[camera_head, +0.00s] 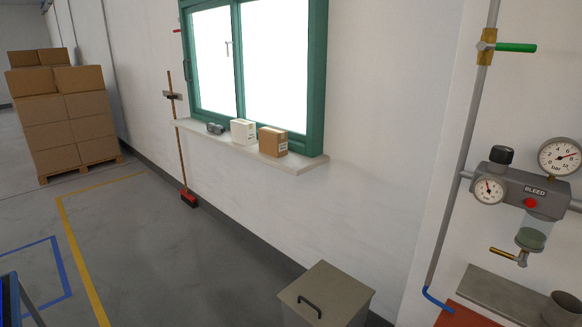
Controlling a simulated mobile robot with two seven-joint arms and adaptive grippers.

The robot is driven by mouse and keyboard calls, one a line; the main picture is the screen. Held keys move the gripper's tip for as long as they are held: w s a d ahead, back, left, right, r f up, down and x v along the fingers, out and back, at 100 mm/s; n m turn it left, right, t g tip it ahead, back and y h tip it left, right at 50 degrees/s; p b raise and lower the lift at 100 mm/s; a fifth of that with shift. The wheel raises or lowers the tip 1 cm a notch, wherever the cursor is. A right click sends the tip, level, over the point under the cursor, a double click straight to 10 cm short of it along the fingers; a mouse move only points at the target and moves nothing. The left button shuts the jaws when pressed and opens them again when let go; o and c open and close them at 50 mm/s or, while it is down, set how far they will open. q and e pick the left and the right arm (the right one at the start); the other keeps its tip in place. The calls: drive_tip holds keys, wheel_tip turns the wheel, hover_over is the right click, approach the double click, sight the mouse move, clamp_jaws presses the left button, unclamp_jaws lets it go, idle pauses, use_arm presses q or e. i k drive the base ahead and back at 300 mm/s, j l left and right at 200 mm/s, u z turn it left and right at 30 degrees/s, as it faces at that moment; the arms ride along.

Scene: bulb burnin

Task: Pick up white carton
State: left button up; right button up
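A small white carton (243,132) stands upright on the window sill (222,145). A brown carton (273,141) stands to its right, and a small dark grey object (215,128) lies to its left. Neither of my grippers shows in the head view, so their state is hidden.
A grey bin with a handled lid (335,281) stands on the floor at the bottom centre. Pipework with gauges (525,185) is on the right wall. A broom (180,150) leans left of the window. Stacked boxes (65,115) stand at far left. The floor between is open.

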sight(242, 132)
drive_tip(key=i+j+u, duration=0.1)
drive_tip(key=i+u, duration=0.35)
drive_tip(key=i, duration=0.15)
drive_tip(key=i+l+u, duration=0.15)
drive_tip(key=i+u, duration=0.25)
drive_tip(key=i, duration=0.25)
drive_tip(key=i+u, duration=0.3)
drive_tip(key=i, duration=0.4)
drive_tip(key=i+u, duration=0.3)
drive_tip(key=i, duration=0.4)
drive_tip(key=i+z, duration=0.4)
drive_tip(key=i+j+z, duration=0.25)
drive_tip(key=i+z, duration=0.15)
drive_tip(key=i, duration=0.1)
